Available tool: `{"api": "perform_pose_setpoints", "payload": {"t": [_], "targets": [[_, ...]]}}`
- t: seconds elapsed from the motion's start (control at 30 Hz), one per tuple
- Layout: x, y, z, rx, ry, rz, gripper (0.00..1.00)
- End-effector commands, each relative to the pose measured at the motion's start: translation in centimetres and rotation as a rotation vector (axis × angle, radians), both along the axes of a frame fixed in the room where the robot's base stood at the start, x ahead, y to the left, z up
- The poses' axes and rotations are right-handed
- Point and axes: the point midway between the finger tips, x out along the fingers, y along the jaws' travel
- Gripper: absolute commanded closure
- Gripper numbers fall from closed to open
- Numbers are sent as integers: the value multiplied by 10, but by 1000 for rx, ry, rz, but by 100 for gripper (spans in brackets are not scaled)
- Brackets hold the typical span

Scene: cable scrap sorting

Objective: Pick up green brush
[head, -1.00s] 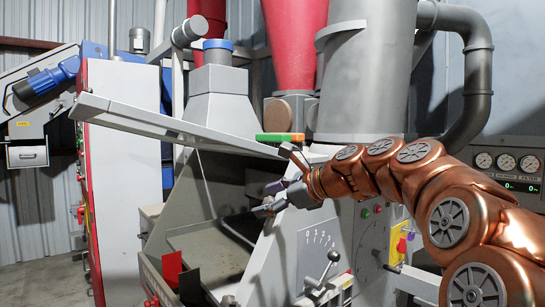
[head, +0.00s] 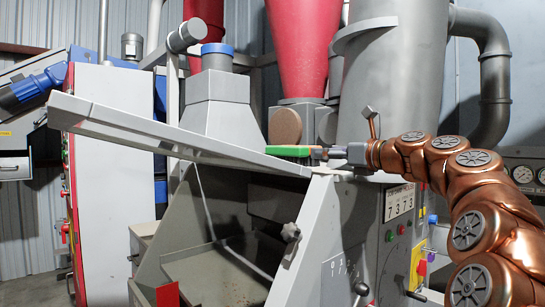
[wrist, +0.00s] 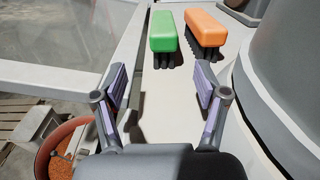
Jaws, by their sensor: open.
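The green brush (wrist: 163,34) lies on a pale grey ledge (wrist: 152,108) of the machine, bristles toward me, in the wrist view. In the head view the green brush (head: 289,150) shows at the left tip of my gripper (head: 330,153). In the wrist view my gripper (wrist: 160,92) is open, its two fingers apart on either side, with the green brush beyond the fingertips and roughly centred between them. Nothing is between the fingers.
A long grey lid arm (head: 150,130) runs leftward from the ledge. A large grey cylinder (wrist: 285,70) stands close on the right in the wrist view. A reddish bin of orange granules (wrist: 62,160) is below left.

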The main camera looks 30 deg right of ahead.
Motion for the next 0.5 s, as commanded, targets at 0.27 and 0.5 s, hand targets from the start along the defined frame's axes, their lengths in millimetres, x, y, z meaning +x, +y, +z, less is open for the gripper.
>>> {"api": "perform_pose_setpoints", "payload": {"t": [0.27, 0.5], "targets": [[21, 9, 1, 4, 0, 12, 27], [60, 20, 2, 2, -2, 18, 27]]}}
